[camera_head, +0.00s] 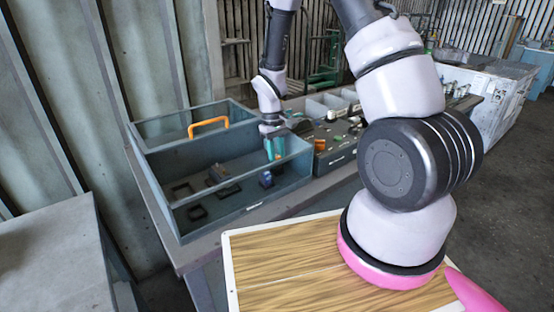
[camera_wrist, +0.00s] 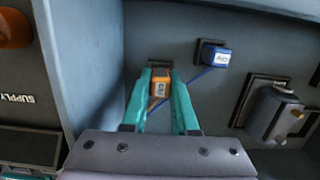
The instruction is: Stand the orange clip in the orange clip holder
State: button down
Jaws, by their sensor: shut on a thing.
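The orange clip (camera_wrist: 160,88), a small block with a pale label, is between the teal fingers of my gripper (camera_wrist: 161,80) in the wrist view. The gripper is shut on it. A dark holder (camera_wrist: 159,64) shows just beyond the clip, at its top edge. The clip and fingers hide most of this holder, so I cannot tell whether the clip is inside or only over it. In the head view my gripper (camera_head: 274,150) reaches down into the right end of the blue-grey bin (camera_head: 216,223).
A blue clip (camera_wrist: 217,58) sits in a dark holder right of my gripper. A grey part (camera_wrist: 272,112) stands in a larger frame further right. The bin wall (camera_wrist: 82,50) rises close on the left.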

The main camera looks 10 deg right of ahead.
jog(key=shift+f, duration=0.35)
dwell(0.3)
jog(key=c, duration=0.6)
grip_release()
notch_tip(320, 180, up, 11)
jog(key=w, duration=0.1)
jog(key=shift+w+a+f, duration=0.15)
jog(key=shift+w+a, duration=0.1)
jog(key=shift+a, duration=0.05)
